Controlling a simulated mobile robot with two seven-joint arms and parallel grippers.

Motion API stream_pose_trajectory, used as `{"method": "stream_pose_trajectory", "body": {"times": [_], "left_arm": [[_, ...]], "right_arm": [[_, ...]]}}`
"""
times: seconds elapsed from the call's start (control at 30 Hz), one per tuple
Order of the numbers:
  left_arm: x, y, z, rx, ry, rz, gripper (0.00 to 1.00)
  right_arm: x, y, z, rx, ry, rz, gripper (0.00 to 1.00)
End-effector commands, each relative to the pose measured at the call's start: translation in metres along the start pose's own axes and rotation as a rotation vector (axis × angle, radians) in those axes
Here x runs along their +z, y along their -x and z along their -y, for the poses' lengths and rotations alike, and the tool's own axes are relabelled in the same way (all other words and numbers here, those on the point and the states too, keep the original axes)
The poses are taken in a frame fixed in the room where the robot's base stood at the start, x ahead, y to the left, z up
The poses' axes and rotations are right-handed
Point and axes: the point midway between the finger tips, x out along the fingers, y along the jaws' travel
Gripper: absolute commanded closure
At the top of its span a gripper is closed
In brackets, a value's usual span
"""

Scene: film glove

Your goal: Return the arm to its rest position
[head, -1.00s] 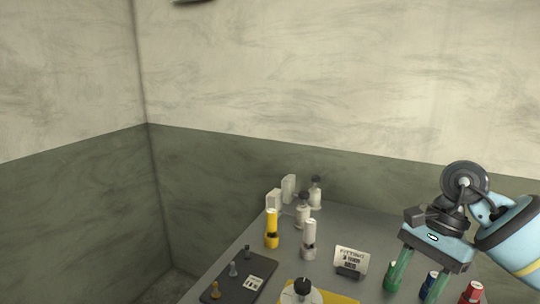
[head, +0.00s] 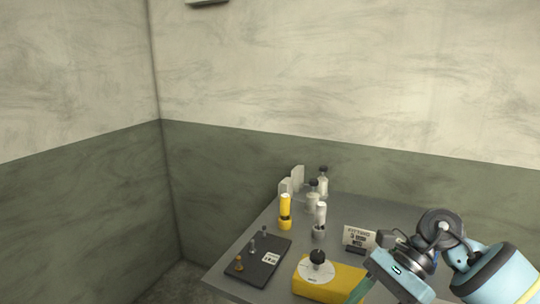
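My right arm comes in from the lower right, and my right gripper (head: 385,294) hangs over the front right part of the grey table (head: 232,267). One green finger shows at the left end of the gripper body, set wide. The other finger is not visible and the fingertips run out at the bottom edge. Nothing is seen held. My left arm and gripper are not in view.
Beside the gripper is a yellow block (head: 322,282) with a white disc and black knob. A dark tray (head: 262,271), a yellow bottle (head: 285,212), a white bottle (head: 320,220) and a sign (head: 358,237) stand nearby. Walls close off the back and left.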

Motion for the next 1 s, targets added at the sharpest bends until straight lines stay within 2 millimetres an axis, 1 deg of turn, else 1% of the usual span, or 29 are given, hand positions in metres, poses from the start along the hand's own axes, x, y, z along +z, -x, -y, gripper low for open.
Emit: {"method": "stream_pose_trajectory", "body": {"times": [0.03,0.1,0.23,0.3,0.4,0.47,0.53,0.57,0.67,0.77,0.87,0.9,0.97,1.0], "left_arm": [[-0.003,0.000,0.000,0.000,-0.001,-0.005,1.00],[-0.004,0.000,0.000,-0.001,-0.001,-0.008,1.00],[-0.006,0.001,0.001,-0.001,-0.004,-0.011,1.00],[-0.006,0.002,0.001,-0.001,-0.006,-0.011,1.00],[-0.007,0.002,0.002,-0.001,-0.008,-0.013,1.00],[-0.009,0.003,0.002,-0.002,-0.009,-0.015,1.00],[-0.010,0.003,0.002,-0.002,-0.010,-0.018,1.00],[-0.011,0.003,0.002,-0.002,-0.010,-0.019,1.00],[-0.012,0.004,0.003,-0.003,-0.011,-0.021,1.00],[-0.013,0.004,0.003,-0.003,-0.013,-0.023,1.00],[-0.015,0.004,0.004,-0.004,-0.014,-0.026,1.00],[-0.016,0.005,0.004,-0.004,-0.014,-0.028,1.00],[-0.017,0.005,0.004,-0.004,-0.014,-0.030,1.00],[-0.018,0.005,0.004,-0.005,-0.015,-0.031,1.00]], "right_arm": [[0.008,-0.017,-0.001,-0.004,-0.036,0.087,0.50],[0.021,-0.037,-0.001,-0.015,-0.103,0.224,0.50],[0.046,-0.067,-0.002,-0.031,-0.281,0.510,0.50],[0.056,-0.077,-0.001,-0.036,-0.396,0.666,0.50],[0.065,-0.085,0.001,-0.036,-0.580,0.885,0.50],[0.066,-0.087,0.003,-0.034,-0.699,1.014,0.50],[0.062,-0.089,0.005,-0.027,-0.848,1.163,0.50],[0.059,-0.090,0.006,-0.023,-0.913,1.226,0.50],[0.042,-0.092,0.007,-0.008,-1.143,1.431,0.50],[0.016,-0.098,0.004,0.009,-1.382,1.627,0.50],[-0.017,-0.108,-0.004,0.029,-1.626,1.813,0.50],[-0.033,-0.113,-0.009,0.036,-1.727,1.887,0.50],[-0.056,-0.124,-0.020,0.046,-1.881,1.995,0.50],[-0.072,-0.132,-0.030,0.054,-1.987,2.069,0.50]]}}
